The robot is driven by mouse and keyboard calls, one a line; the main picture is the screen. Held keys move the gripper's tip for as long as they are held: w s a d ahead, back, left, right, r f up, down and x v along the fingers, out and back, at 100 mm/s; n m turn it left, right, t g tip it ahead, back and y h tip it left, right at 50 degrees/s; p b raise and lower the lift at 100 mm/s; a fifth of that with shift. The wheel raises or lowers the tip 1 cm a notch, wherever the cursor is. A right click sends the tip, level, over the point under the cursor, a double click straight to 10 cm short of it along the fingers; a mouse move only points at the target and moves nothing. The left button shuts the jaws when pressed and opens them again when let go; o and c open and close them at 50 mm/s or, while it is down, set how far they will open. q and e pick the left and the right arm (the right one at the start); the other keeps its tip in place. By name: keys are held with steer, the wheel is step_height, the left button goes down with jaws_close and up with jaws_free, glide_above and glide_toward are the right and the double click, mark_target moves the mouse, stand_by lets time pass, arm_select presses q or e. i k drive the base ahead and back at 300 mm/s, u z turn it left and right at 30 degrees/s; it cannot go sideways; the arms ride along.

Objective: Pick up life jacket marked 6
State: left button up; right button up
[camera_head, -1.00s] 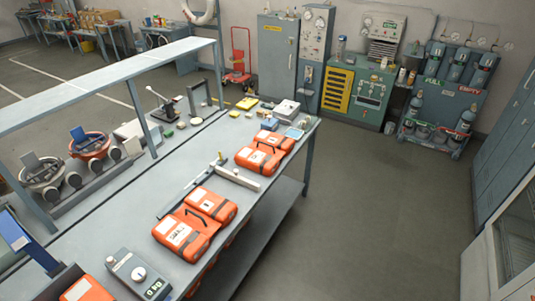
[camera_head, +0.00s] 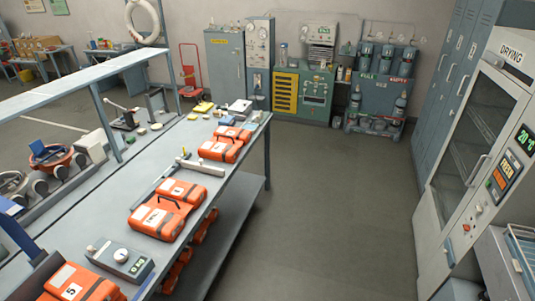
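Several orange packs, which may be the life jackets, lie on the long grey workbench (camera_head: 75,220). The nearest orange pack (camera_head: 95,291), at the bottom left, has a white label that reads 5. A pair of orange packs (camera_head: 169,222) lies at mid-bench with white labels too small to read. More orange packs (camera_head: 219,152) lie toward the far end, their marks also unreadable. Others (camera_head: 178,270) show partly under the bench top. I cannot make out a 6 on any of them. Neither of my grippers is in view.
A grey box with a dial (camera_head: 120,259) stands at the bench's near edge. A raised shelf (camera_head: 90,75) runs along the bench's left side. A drying cabinet (camera_head: 480,150) and grey lockers (camera_head: 455,70) stand on the right. The floor (camera_head: 325,210) between bench and cabinet is clear.

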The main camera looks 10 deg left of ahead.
mark_target(225, 145)
steer(key=u, duration=0.7)
steer(key=k, duration=0.1)
steer(key=z, duration=1.2)
steer(key=i, duration=1.85)
steer(key=u, duration=0.7)
steer(key=i, duration=1.15)
steer(key=u, duration=0.95)
